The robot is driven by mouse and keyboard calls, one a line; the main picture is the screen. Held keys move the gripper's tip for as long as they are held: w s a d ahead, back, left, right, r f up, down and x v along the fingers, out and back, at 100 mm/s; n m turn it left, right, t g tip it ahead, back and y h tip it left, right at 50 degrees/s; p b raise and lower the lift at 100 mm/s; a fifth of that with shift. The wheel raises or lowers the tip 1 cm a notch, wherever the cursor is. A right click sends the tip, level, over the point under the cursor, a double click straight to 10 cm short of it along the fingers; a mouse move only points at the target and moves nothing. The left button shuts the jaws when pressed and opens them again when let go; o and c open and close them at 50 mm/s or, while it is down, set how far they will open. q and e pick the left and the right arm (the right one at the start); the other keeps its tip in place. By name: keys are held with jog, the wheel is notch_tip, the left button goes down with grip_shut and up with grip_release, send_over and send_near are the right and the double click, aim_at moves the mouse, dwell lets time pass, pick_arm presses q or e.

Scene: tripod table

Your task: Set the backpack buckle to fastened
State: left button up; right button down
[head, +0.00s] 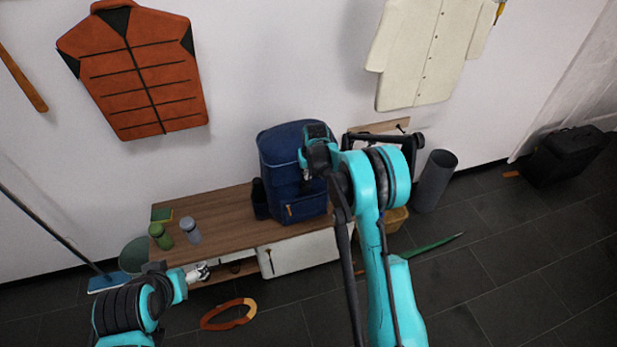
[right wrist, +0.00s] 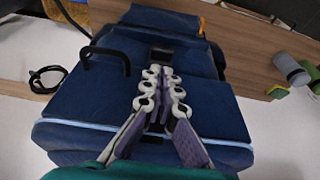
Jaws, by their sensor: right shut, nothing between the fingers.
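A dark blue backpack (head: 281,165) stands on the wooden bench. It fills much of the right wrist view (right wrist: 208,108), with a pale blue trim line and a black loop handle (right wrist: 104,52). A small black buckle piece (right wrist: 160,55) shows on its front panel; I cannot tell whether it is fastened. My right gripper (right wrist: 163,72) is shut and empty, its tips over the panel right by the buckle piece; contact is unclear. In the head view my right wrist hides part of the backpack. My left gripper (head: 199,272) is low before the bench's front, apart from the backpack; its jaws are too small to judge.
The wooden bench (head: 222,208) also carries a green bottle (head: 160,236) and a grey bottle (head: 191,230), left of the backpack. An orange ring (head: 229,314) lies on the dark floor. A grey cylinder (head: 435,181) stands right of the bench. A vest and a shirt hang above.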

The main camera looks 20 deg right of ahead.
jog(key=p+v, duration=0.2)
jog(key=v, duration=0.7)
jog(key=shift+r, duration=0.35)
jog(key=shift+s, duration=0.1)
jog(key=s+a+r+t, duration=0.2)
jog(key=s+r, duration=1.3)
jog(key=s, duration=0.3)
jog(key=s+f+t, duration=0.1)
jog(key=s+f, duration=0.1)
jog(key=s, duration=1.4)
jog(key=shift+s+a+t, duration=0.35)
jog(key=shift+a+t, duration=0.05)
jog(key=shift+a, duration=0.1)
